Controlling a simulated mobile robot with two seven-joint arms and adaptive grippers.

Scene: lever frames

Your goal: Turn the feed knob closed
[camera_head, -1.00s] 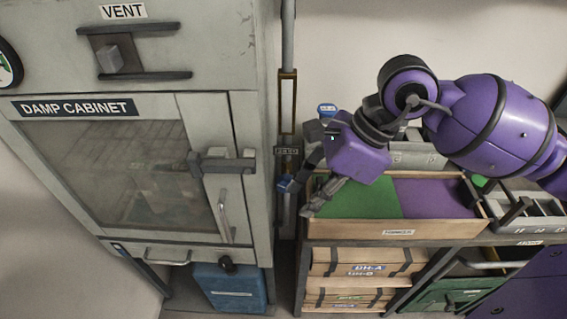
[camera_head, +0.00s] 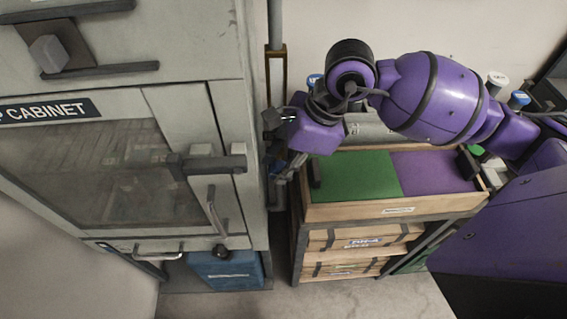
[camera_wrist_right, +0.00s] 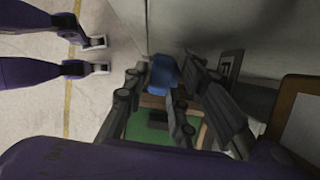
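The blue feed knob (camera_wrist_right: 164,76) shows in the right wrist view, between the two fingers of my right gripper (camera_wrist_right: 168,80). The fingers stand apart on either side of it, and I see no clear contact. In the head view my right gripper (camera_head: 272,150) is at the pipe beside the cabinet, with its fingers spread. There the gripper and wrist largely hide the knob, so its angle is hard to read. A small label plate (camera_wrist_right: 231,66) is on the wall side of the knob. My left gripper is not in view.
The damp cabinet (camera_head: 190,100) stands close left of the gripper, with protruding handles. A wooden tray (camera_head: 350,212) with green and purple halves sits on the rack just right and below. A blue container (camera_head: 225,270) is under the cabinet. Floor in front is clear.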

